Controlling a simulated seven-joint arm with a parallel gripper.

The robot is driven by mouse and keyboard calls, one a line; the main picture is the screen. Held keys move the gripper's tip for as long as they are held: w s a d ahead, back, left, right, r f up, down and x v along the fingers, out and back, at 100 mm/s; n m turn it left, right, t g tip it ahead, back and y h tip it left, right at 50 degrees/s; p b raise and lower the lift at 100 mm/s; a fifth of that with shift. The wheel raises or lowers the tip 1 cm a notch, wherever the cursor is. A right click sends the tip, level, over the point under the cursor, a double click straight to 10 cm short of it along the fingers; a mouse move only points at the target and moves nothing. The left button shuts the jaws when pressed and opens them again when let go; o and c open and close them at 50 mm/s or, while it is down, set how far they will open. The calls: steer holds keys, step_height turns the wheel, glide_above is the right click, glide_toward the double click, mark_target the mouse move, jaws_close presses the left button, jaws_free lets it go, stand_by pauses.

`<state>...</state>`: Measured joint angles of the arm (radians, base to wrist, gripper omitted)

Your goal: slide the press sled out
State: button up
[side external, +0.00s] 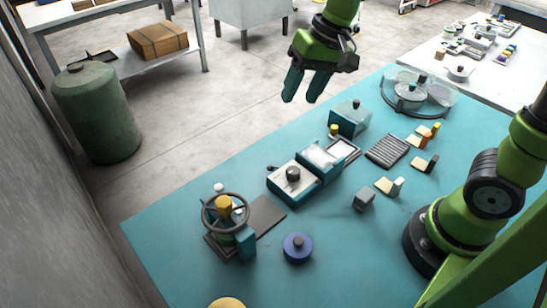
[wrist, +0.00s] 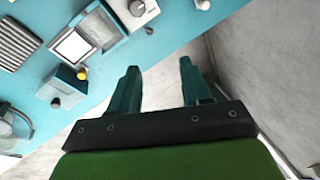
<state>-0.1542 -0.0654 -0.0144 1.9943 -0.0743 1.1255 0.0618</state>
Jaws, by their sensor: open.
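My gripper (side external: 304,88) is open and empty, high above the far edge of the teal table in the side view. Its two fingers are spread in the wrist view (wrist: 158,75), with nothing between them. A handwheel press (side external: 228,222) with a yellow hub stands at the table's near left, with a dark flat plate (side external: 267,214) beside it. A teal unit with a pale top and a dark round knob (side external: 293,174) sits mid-table; its knob also shows at the wrist view's top edge (wrist: 137,8). I cannot tell which part is the press sled.
A framed pale panel (side external: 344,148), a teal box (side external: 350,117), a ribbed grey plate (side external: 387,151) and a round clear-walled unit (side external: 415,92) stand farther back.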

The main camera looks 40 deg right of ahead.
steer(key=w+a+f+m+g, duration=0.1)
steer(key=w+a+f+g, duration=0.3)
steer(key=w, duration=0.4)
steer(key=m+g, duration=0.2)
steer(key=m, duration=0.2)
glide_toward(219, 185)
steer(key=shift+y, duration=0.3)
steer(key=x, duration=0.9)
steer(key=shift+s+d, duration=0.1)
steer(key=shift+d, duration=0.05)
steer(key=shift+c, duration=0.3)
jaws_close()
steer(key=shift+d, duration=0.1)
